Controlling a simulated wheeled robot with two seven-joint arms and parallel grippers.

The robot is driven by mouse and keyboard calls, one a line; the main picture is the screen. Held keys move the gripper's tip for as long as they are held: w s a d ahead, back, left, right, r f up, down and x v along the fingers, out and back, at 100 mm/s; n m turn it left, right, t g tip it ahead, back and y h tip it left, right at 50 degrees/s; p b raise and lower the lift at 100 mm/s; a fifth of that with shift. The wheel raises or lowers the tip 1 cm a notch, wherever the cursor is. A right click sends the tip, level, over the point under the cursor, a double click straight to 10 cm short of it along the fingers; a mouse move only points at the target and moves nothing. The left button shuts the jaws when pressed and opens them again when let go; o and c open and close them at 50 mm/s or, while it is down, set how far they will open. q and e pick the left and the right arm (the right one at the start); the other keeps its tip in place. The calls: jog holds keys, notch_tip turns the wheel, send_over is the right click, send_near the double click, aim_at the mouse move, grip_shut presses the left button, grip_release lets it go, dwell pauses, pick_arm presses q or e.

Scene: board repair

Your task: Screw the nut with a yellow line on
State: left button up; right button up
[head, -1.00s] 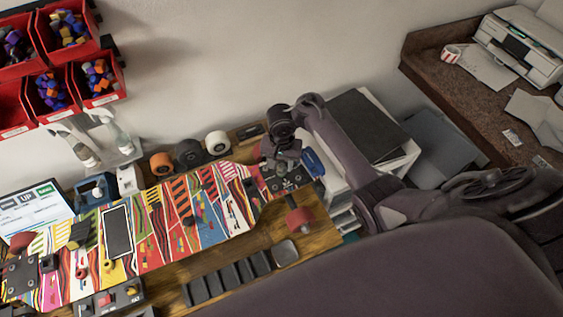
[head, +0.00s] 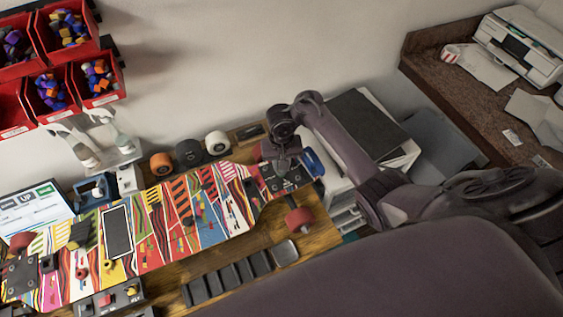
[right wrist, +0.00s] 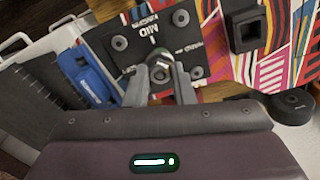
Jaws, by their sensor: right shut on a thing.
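The skateboard deck (head: 150,232) lies on the wooden bench with its multicoloured striped side up. At its right end is a black baseplate (head: 290,180), which the right wrist view shows close up with the word MID and several bolts (right wrist: 120,43). My right gripper (right wrist: 160,78) is over this plate, its two fingers closed around a small grey metal nut (right wrist: 160,72) at the plate's middle. I cannot make out a yellow line on it. In the head view my right gripper (head: 283,167) hides most of that spot. My left gripper is not in view.
A red wheel (head: 299,221) sits by the board's right end. A blue tool (right wrist: 85,75) lies beside the plate. Loose wheels (head: 189,152) stand behind the board, a black slotted tray (head: 228,277) in front. Red bins (head: 68,27) hang on the wall.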

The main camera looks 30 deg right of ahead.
jog(key=m, duration=0.4)
jog(key=shift+a+m, duration=0.15)
jog(key=shift+m, duration=0.15)
jog(key=shift+c, duration=0.3)
jog(key=shift+m, duration=0.6)
jog(key=m, duration=0.2)
jog(key=shift+f+m, duration=0.1)
jog(key=shift+m, duration=0.2)
jog(key=m, duration=0.3)
